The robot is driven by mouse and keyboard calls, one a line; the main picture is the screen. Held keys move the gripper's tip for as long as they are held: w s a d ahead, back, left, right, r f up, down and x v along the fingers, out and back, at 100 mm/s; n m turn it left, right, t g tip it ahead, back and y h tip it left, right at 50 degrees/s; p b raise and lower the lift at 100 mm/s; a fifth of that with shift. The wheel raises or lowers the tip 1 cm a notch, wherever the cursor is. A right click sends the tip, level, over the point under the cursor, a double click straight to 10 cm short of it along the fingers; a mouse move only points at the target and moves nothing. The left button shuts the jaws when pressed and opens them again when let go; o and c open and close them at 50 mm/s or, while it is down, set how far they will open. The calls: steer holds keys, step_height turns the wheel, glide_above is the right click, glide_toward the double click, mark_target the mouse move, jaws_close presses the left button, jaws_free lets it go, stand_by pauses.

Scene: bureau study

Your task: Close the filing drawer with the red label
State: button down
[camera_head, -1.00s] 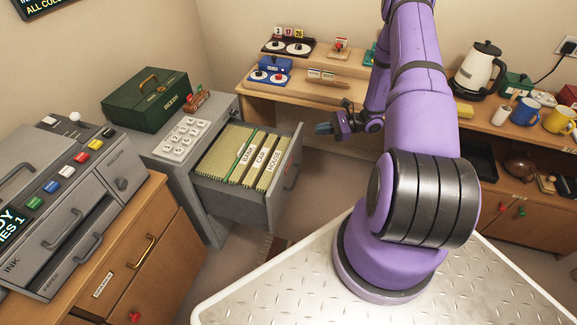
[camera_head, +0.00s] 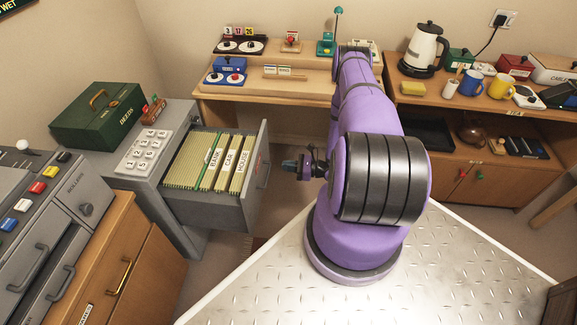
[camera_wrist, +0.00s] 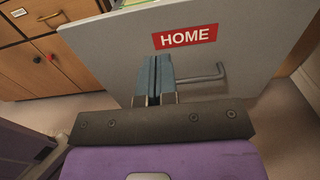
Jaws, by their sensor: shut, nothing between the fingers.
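The filing drawer (camera_head: 228,212) stands pulled out of the grey cabinet (camera_head: 180,224), with several hanging files in it. In the wrist view its grey front (camera_wrist: 110,57) carries a red label reading HOME (camera_wrist: 185,37) and a bar handle (camera_wrist: 203,76). My gripper (camera_head: 287,165) is shut and empty, to the right of the drawer front in the head view. In the wrist view the fingertips (camera_wrist: 154,62) point at the front, just below the label and left of the handle. I cannot tell whether they touch it.
A grey machine with coloured buttons (camera_head: 45,215) stands at the left. A wooden desk (camera_head: 265,97) is behind. Open floor lies below the drawer front.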

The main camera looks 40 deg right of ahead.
mark_target(255, 162)
steer(key=x, duration=1)
steer(key=shift+w+a, duration=0.1)
steer(key=shift+w, duration=0.1)
